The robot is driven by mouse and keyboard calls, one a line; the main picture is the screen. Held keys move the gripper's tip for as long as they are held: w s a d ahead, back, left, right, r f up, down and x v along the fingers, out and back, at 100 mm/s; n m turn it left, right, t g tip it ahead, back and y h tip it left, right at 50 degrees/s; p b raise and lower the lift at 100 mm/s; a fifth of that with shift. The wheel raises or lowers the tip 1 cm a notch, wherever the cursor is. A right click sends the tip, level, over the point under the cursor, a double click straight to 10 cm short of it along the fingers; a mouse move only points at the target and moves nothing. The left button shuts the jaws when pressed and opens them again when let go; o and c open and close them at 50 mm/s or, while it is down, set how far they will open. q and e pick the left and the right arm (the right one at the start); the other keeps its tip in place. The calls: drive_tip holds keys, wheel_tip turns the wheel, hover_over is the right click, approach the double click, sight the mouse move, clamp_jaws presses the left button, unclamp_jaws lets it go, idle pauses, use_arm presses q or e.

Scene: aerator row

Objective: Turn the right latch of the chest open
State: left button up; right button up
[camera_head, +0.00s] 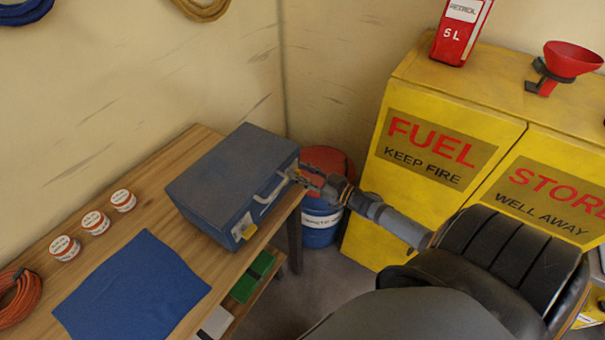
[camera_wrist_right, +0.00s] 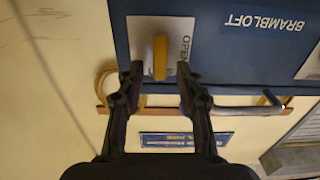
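The blue chest (camera_head: 232,170) stands closed on the wooden bench. Its front carries a carrying handle (camera_head: 268,197) and a yellow latch with a white label at the left end (camera_head: 247,231). The right latch (camera_wrist_right: 160,57) is a yellow tab on a white plate lettered "OPEN" in the right wrist view. My right gripper (camera_head: 301,178) is at the right end of the chest's front and largely hides this latch in the head view. In the wrist view its fingers are apart, one on each side of the tab, with gaps showing. My left gripper is not in view.
The bench (camera_head: 150,180) also holds a blue cloth (camera_head: 132,285), several small white tubs and an orange coil (camera_head: 20,297). A blue drum with a red lid (camera_head: 320,225) stands behind my right gripper. A yellow fuel cabinet (camera_head: 385,215) stands to the right.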

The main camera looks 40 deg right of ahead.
clamp_jaws()
drive_tip(key=shift+n, duration=0.3)
drive_tip(key=n, duration=0.3)
drive_tip(key=shift+s+a+p, duration=0.1)
drive_tip(key=shift+a+p, duration=0.15)
drive_tip(key=shift+p, duration=0.05)
drive_tip(key=n, duration=0.3)
drive_tip(key=shift+s+a+f+n, duration=0.1)
drive_tip(key=shift+a+f+n, duration=0.05)
drive_tip(key=shift+a+n, duration=0.15)
drive_tip(key=n, duration=0.3)
drive_tip(key=f+n, duration=0.1)
drive_tip(key=n, duration=0.6)
drive_tip(key=shift+s+a+f+n, duration=0.15)
drive_tip(key=shift+a+f+n, duration=0.15)
drive_tip(key=shift+f+n, duration=0.1)
